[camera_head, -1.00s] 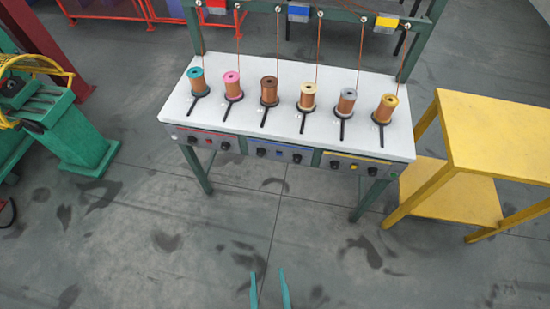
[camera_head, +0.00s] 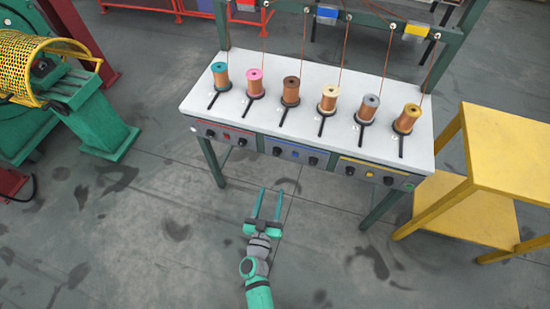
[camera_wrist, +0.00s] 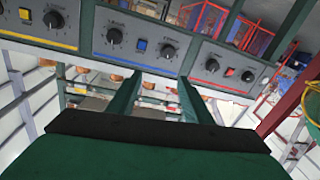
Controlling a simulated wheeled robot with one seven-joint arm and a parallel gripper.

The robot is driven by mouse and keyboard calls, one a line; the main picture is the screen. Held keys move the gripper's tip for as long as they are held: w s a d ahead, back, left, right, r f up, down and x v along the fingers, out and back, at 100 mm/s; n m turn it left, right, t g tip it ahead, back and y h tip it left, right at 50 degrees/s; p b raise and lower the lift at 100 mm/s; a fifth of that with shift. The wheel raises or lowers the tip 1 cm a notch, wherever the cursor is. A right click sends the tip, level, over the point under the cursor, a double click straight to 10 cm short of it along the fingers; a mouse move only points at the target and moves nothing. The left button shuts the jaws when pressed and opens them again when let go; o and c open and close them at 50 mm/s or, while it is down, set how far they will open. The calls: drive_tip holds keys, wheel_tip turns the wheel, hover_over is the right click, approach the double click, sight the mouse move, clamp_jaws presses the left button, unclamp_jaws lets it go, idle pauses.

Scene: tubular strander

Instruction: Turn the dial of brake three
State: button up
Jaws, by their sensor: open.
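A white spool table (camera_head: 300,110) has a front panel with red, blue and yellow sections, each with two black dials. The blue section has a left dial (camera_head: 276,151) and a right dial (camera_head: 313,161). The dials' labels are too small to read, so I cannot tell which belongs to brake three. My gripper (camera_head: 270,190) is open and empty, short of the panel below the blue section's left dial. The wrist view is upside down; the blue section's dials show there, one at left (camera_wrist: 114,36) and one at right (camera_wrist: 168,51), beyond the open fingers (camera_wrist: 160,80).
Several copper-coloured spools with differently coloured tops stand on the table, with wires rising to a green frame. A yellow side table (camera_head: 505,150) stands close at right. A green machine with a yellow mesh guard (camera_head: 45,65) is at left. The floor in front is clear.

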approach(276, 155)
drive_tip(key=shift+g+h, duration=0.3)
drive_tip(key=shift+h, duration=0.1)
drive_tip(key=x, duration=0.8)
drive_tip(key=shift+w+a+r, duration=0.15)
drive_tip(key=shift+a+r, duration=0.05)
drive_tip(key=shift+r, duration=0.05)
drive_tip(key=c, duration=1.1)
drive_tip(key=shift+o, duration=0.2)
